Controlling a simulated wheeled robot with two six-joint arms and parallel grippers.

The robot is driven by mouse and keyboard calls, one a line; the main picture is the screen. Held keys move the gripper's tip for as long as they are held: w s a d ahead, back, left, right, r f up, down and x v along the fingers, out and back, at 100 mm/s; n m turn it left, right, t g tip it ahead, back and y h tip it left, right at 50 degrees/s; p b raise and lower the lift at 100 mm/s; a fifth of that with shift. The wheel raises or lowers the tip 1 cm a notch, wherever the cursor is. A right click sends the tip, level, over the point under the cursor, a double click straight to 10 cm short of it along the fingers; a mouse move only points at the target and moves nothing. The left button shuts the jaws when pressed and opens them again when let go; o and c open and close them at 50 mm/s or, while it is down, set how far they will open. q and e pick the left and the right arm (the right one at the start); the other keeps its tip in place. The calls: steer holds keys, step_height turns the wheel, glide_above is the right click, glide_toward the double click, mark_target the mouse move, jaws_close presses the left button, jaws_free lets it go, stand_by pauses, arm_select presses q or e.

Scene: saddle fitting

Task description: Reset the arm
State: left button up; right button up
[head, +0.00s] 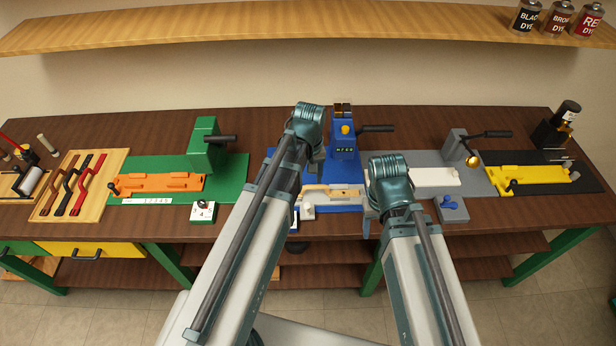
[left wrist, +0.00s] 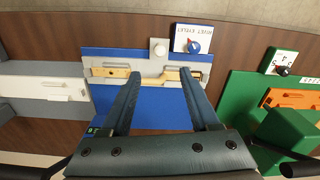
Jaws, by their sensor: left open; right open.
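My left gripper (left wrist: 157,76) is open and empty in the left wrist view, its two fingers apart above the blue station. In the head view my left arm reaches in over the bench, and its wrist hides most of the fingers. My right gripper (head: 388,190) is at the end of the right arm, over the front of the grey station; its fingers are mostly hidden. Beyond the left fingers, a tan strap-like piece (left wrist: 184,76) lies in the grey fixture (left wrist: 150,68) on the blue station.
Along the wooden bench stand a green station (head: 205,140) with an orange fixture (head: 160,184), a blue press (head: 343,135), a grey press (head: 456,145) and a yellow fixture (head: 535,175). A tool tray (head: 93,205) lies left. Dye cans (head: 556,18) stand on the shelf.

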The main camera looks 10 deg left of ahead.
arm_select(q)
steer(key=shift+r, duration=0.15)
arm_select(e)
steer(key=shift+r, duration=0.1)
arm_select(q)
steer(key=s+d+f+m+y+b, duration=0.1)
steer(key=s+d+f+m+b, duration=0.7)
steer(key=s, duration=0.4)
steer(key=shift+d+f+m+b, duration=0.4)
steer(key=shift+d+f+b, duration=0.15)
steer(key=shift+f+b, duration=0.2)
arm_select(e)
step_height(320, 180, down, 10)
steer(key=shift+r, duration=0.25)
arm_select(q)
steer(key=shift+a, duration=0.1)
arm_select(e)
steer(key=shift+s+a, duration=0.1)
